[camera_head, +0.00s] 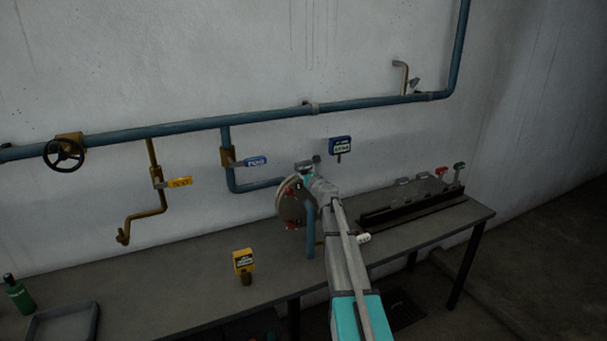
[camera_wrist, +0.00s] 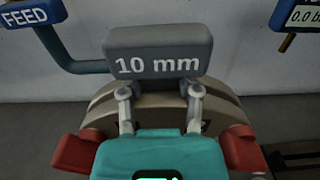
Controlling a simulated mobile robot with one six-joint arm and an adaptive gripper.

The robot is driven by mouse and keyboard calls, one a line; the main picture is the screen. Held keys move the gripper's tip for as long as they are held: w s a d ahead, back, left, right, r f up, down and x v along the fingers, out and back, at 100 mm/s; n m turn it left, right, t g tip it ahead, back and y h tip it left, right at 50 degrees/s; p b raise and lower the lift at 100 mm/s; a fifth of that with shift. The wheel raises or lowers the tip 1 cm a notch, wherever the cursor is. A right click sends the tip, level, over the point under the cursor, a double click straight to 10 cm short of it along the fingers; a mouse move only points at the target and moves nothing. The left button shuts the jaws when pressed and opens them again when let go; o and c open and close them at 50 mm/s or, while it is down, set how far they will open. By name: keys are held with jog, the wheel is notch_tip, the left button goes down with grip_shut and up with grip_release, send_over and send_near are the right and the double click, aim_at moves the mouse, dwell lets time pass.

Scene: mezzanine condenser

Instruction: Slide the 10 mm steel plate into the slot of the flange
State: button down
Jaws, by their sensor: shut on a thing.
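The 10 mm steel plate shows in the wrist view as a grey block marked "10 mm" (camera_wrist: 157,52). My gripper (camera_wrist: 159,92) is shut on it, one finger at each side of its lower edge. The round flange (camera_wrist: 98,112) lies just behind and below the plate, with red parts (camera_wrist: 75,150) at its left and right. In the head view the flange (camera_head: 291,203) stands at the end of the blue pipe, with my gripper (camera_head: 316,183) at its upper right. The slot is hidden, and I cannot tell whether the plate is in it.
A blue FEED valve tag (camera_head: 256,161) is left of the flange, and a blue gauge (camera_head: 340,146) hangs above right. A yellow device (camera_head: 244,262) stands on the bench (camera_head: 185,290). A dark rack (camera_head: 415,208) fills the bench's right part. A grey tray (camera_head: 62,322) is front left.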

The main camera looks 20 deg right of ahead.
jog(key=shift+f, duration=0.15)
jog(key=shift+c, duration=1.1)
grip_release()
jog(key=shift+s, duration=0.15)
jog(key=s, duration=1.1)
jog(key=shift+s, duration=0.4)
jog(key=s+a+f+n+g+y, duration=0.2)
jog(key=s+a+f+n+g, duration=0.15)
jog(key=a+n, duration=0.4)
jog(key=s+a+f+n+g+y, duration=0.2)
jog(key=s+a+f+n+g, duration=0.15)
jog(key=a+n, duration=0.45)
jog(key=s+a+f+n+g+y, duration=0.2)
jog(key=s+a+f+n, duration=0.15)
jog(key=a+n, duration=0.4)
jog(key=s+a+f+n+g+h, duration=0.2)
jog(key=s+n, duration=0.4)
jog(key=s, duration=0.3)
jog(key=s+a+f+n+g+h, duration=0.2)
jog(key=s+f+n+g+h, duration=0.2)
jog(key=s, duration=0.5)
notch_tip(320, 180, down, 2)
jog(key=n+g, duration=0.2)
jog(key=g, duration=0.1)
jog(key=shift+s+a+n, duration=0.2)
jog(key=shift+s+n, duration=0.05)
jog(key=shift+n, duration=0.15)
